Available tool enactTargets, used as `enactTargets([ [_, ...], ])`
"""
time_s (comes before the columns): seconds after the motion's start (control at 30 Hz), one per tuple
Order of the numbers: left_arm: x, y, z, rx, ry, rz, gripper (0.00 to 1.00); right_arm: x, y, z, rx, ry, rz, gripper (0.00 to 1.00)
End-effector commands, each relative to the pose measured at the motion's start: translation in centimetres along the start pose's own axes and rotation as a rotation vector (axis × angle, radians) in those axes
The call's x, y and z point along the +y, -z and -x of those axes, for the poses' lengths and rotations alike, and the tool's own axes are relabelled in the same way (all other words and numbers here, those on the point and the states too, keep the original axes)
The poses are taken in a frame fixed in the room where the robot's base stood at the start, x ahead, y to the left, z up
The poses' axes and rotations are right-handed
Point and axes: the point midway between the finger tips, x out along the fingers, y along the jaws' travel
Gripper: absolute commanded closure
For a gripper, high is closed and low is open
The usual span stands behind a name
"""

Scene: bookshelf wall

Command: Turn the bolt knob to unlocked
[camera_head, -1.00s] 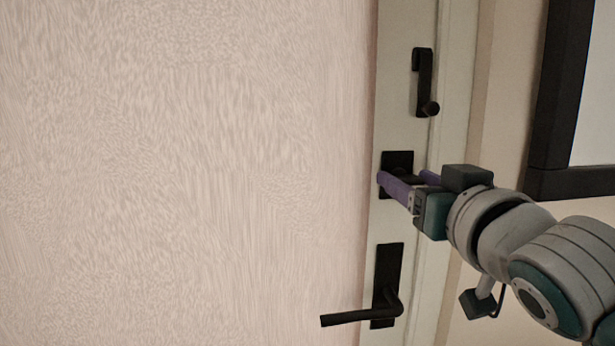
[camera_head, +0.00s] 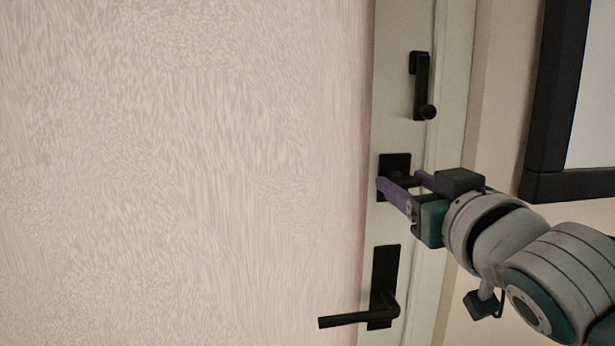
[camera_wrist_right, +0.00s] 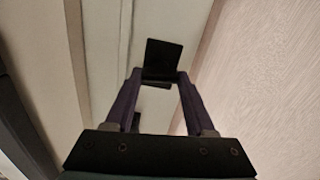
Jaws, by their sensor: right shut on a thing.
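The bolt's square black plate (camera_head: 396,161) is on the pale door edge, between an upper black latch and the door handle. Its dark knob (camera_head: 405,181) lies between the purple fingers of my right gripper (camera_head: 401,182), which is shut on it. In the right wrist view the plate (camera_wrist_right: 163,56) is just beyond the fingertips, and my right gripper (camera_wrist_right: 160,76) has the dark knob between them. The fingers hide part of the knob, so its exact angle is hard to tell. My left gripper is not in view.
A black latch (camera_head: 422,88) is above the bolt. A black lever handle (camera_head: 384,290) is below, its lever pointing left. A dark-framed panel (camera_head: 545,150) is on the wall at right. The broad door surface (camera_head: 180,170) at left is clear.

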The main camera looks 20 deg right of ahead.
Motion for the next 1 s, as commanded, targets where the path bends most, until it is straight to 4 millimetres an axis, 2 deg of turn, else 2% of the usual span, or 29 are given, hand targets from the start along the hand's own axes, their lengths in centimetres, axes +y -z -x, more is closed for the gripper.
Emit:
enactTargets([
  [0.4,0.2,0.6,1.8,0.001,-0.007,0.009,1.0,-0.1,0.2,0.0,0.0,0.001,0.365,1.0],
  [1.0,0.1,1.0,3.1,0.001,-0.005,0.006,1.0,-0.3,0.0,0.0,0.001,0.001,0.937,1.0],
])
